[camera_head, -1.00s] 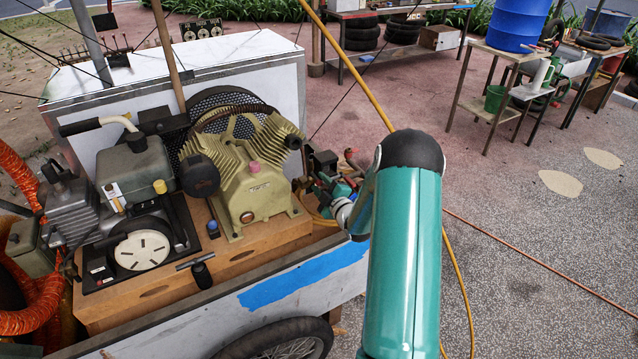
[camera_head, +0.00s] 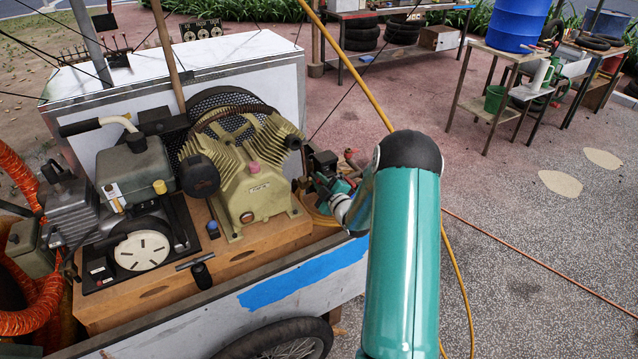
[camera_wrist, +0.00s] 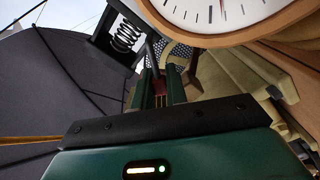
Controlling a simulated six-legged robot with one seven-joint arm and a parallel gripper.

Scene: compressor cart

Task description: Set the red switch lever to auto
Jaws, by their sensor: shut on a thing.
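My gripper (camera_wrist: 160,92) is shut on the red switch lever (camera_wrist: 159,86), which shows as a small dark red piece between the fingertips in the wrist view. Behind the lever is a dark box with a black coil on a white panel (camera_wrist: 126,38). In the head view the dark switch box (camera_head: 321,163) stands at the right end of the cart, just right of the compressor. My gripper (camera_head: 322,186) is beside it, largely hidden by my own arm. The lever cannot be made out in the head view, and no auto marking is readable in either view.
A round white gauge (camera_wrist: 215,12) with a tan rim fills the wrist view's top right, close to the fingers. The olive compressor (camera_head: 245,185) stands left of my gripper. A yellow hose (camera_head: 365,75) runs down behind my arm. Open paving (camera_head: 530,240) lies to the right.

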